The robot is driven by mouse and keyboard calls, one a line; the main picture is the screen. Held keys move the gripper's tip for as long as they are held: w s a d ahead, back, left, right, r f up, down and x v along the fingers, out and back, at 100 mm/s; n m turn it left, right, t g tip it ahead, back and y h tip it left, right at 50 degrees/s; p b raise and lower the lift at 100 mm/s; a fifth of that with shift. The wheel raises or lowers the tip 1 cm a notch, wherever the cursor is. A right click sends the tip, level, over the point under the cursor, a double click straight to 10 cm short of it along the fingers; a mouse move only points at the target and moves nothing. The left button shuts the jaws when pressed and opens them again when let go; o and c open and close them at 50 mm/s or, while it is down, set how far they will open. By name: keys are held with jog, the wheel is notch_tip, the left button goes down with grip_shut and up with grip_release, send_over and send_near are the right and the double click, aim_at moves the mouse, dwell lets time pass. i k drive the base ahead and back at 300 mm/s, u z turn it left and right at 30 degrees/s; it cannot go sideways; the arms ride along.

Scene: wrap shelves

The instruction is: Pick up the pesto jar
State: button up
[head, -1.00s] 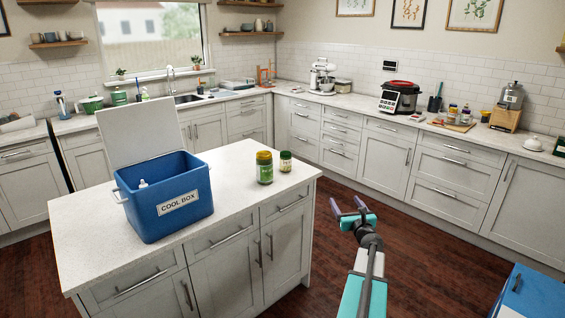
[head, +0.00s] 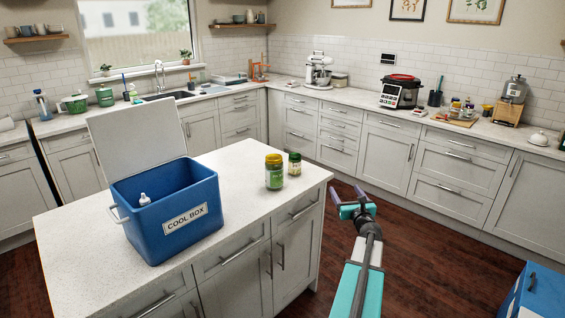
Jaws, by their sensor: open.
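Two jars stand upright on the island worktop near its back right corner. The larger jar (head: 274,173) has green contents and a yellowish lid. The smaller jar (head: 294,164) has a green lid and a pale label, and stands just behind and right of it. The labels are too small to read; the larger one's green contents look like pesto. My gripper (head: 348,194) is open and empty, with purple fingers, over the floor beyond the island's right edge. It is right of both jars and apart from them.
An open blue cool box (head: 165,222) with a white bottle (head: 144,199) inside stands on the left of the island (head: 235,225). The worktop between box and jars is clear. Counters line the back walls. A blue box (head: 538,292) is at lower right.

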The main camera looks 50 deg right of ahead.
aim_at(294, 159)
jog(key=i, duration=0.85)
jog(key=z, duration=0.05)
